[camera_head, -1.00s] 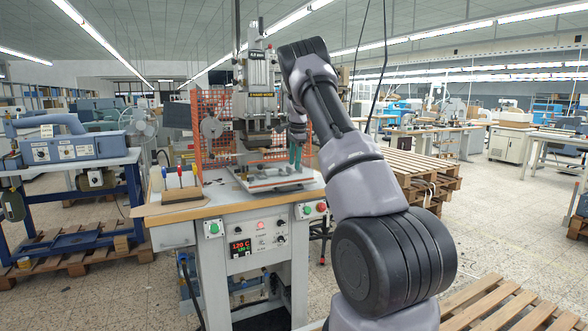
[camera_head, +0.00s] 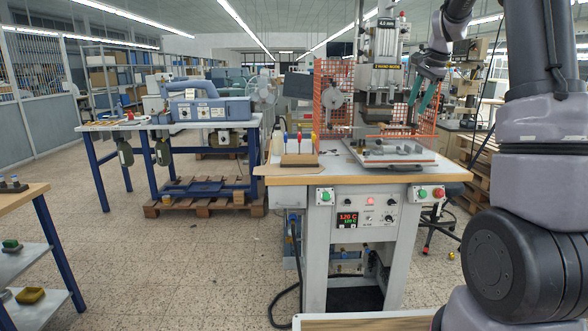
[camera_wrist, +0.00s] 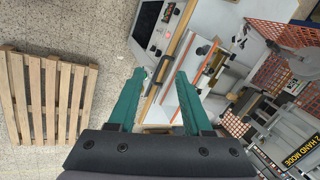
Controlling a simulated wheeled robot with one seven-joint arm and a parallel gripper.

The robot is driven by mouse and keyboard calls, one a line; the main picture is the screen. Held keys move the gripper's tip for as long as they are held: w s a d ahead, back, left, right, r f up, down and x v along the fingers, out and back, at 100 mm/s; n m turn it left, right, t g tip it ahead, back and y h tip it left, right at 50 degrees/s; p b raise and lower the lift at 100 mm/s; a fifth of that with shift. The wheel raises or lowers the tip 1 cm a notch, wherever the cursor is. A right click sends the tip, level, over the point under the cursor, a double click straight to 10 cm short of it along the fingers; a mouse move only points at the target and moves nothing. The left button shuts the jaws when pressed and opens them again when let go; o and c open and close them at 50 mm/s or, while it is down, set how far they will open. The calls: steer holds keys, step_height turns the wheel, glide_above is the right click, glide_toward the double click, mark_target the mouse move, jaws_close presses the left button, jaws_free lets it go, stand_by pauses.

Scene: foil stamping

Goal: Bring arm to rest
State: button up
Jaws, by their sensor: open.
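My gripper (camera_head: 422,92) is in the upper right of the head view, above and to the right of the stamping press bed. Its green fingers (camera_wrist: 158,103) show in the wrist view, spread apart with nothing between them. My arm runs down the right side of the head view. The foil stamping press (camera_head: 381,75) stands on its bench, with its flat bed (camera_head: 392,152) below the press head. The gripper appears apart from the press.
An orange mesh guard (camera_head: 333,95) stands behind the press. A wooden holder (camera_head: 299,160) with several coloured-handled tools sits at the bench's left. A blue-legged table (camera_head: 165,122) stands at left. A wooden pallet (camera_wrist: 35,95) lies on the floor in the wrist view; much floor is clear.

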steer(key=s+a+r+n+t, duration=0.1)
steer(key=s+a+r+n, duration=0.3)
steer(key=s, duration=0.5)
steer(key=s+a+r+n+t, duration=0.1)
steer(key=s+a+r, duration=0.3)
steer(key=s, duration=0.6)
steer(key=s+a+f+n, duration=0.2)
steer(key=s+a, duration=0.1)
steer(key=s, duration=0.5)
steer(key=s+a+f+n+t, duration=0.1)
steer(key=s+a+f+n, duration=0.2)
steer(key=s, duration=0.4)
steer(key=shift+s+f+y, duration=0.3)
steer(key=shift+s+f, duration=0.05)
steer(key=shift+s, duration=0.05)
